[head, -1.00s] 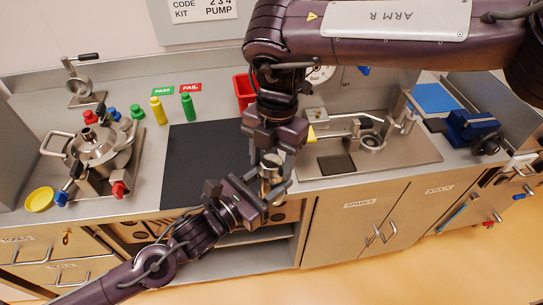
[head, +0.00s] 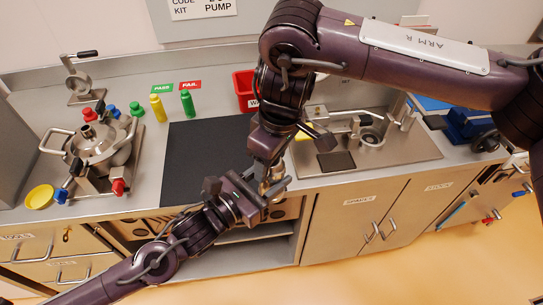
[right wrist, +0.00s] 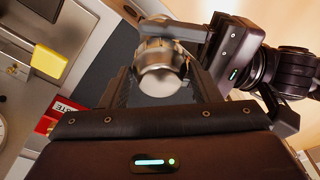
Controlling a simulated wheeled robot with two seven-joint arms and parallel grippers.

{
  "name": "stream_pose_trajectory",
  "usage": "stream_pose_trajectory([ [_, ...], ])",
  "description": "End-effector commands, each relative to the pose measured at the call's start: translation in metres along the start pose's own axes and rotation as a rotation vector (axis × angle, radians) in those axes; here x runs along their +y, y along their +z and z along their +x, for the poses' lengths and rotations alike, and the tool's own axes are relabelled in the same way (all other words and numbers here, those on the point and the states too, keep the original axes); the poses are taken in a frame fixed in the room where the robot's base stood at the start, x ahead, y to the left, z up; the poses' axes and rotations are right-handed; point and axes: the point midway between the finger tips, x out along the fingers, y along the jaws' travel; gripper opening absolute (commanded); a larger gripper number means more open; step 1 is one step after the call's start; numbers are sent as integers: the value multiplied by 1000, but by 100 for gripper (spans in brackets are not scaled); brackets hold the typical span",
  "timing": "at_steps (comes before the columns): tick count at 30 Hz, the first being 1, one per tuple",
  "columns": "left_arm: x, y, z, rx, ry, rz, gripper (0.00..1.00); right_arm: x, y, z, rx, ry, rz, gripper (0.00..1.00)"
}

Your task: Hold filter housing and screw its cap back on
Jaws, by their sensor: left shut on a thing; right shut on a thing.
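The steel filter housing (right wrist: 154,46) is upright in the head view's middle, mostly hidden by the grippers. My left gripper (head: 268,196) is shut on it and holds it in the air in front of the counter edge. The left gripper's finger (right wrist: 170,30) lies across the housing in the right wrist view. My right gripper (head: 274,168) comes down from above and is shut on the rounded steel cap (right wrist: 160,80), which sits between its fingers in the right wrist view. The cap is against the housing's end. Whether its thread is engaged cannot be seen.
A black mat (head: 205,155) lies clear on the counter behind the grippers. A steel vessel with handles (head: 97,140) and a yellow dish (head: 40,196) stand left. Yellow (head: 158,108) and green (head: 188,104) bottles and a red waste bin (head: 243,90) stand behind.

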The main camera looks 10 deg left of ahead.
Motion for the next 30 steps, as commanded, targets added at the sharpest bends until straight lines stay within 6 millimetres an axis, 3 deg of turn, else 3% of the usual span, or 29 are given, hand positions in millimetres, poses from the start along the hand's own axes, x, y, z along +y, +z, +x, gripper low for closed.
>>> stream_pose_trajectory([
  [6, -1, 1, 0, -2, -4, 1, 0, 0, -2, -1, 4, 69, 442, 33],
  [12, -2, 1, 0, -2, -4, 1, 0, 0, -2, 0, 4, 108, 715, 33],
  [23, -2, 1, 0, -2, -6, 0, 0, 0, -2, 0, 5, 115, 773, 33],
  [24, -2, 1, 0, -2, -6, -1, 0, 0, -2, 0, 6, 115, 773, 57],
  [29, -2, 1, 0, -2, -4, 0, 0, 0, -2, 0, 4, 115, 772, 78],
  [30, -2, 1, 0, -3, -4, 0, 0, 0, -1, 0, 4, 115, 772, 78],
])
